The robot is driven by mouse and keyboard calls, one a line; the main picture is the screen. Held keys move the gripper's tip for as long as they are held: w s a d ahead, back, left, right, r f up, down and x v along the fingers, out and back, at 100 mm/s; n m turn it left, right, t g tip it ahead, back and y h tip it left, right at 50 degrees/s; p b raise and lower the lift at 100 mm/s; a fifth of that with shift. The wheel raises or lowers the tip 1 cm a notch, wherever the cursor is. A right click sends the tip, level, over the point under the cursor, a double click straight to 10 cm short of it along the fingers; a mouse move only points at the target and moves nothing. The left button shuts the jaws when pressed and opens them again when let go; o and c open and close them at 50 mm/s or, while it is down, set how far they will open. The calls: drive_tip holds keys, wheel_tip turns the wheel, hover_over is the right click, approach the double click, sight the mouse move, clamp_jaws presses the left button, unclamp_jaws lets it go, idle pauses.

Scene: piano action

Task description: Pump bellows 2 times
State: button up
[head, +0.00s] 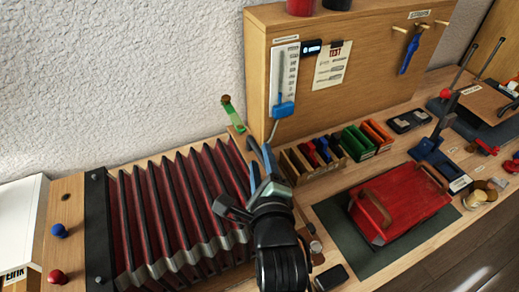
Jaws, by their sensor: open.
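The bellows (180,215) lies on the bench at left, with red and black pleats spread out between its two ends. Its left end has a dark strip and a wooden board (66,205). Its right end is near a small wooden part with an upright green handle with a brown knob (232,112). My gripper (238,175) is open, at the right end of the bellows and below the green handle in the picture. It hides part of that end. I cannot tell whether it touches the bellows.
A wooden panel (375,75) with a blue slider, paper and hanging blue tool stands behind. Right of my gripper are colored card holders (366,138), a red box with a handle (400,200) on a dark mat, and a red-knobbed lever (440,125). A white wall closes the back left.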

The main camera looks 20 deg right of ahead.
drive_tip(key=shift+x, duration=1.55)
clamp_jaws()
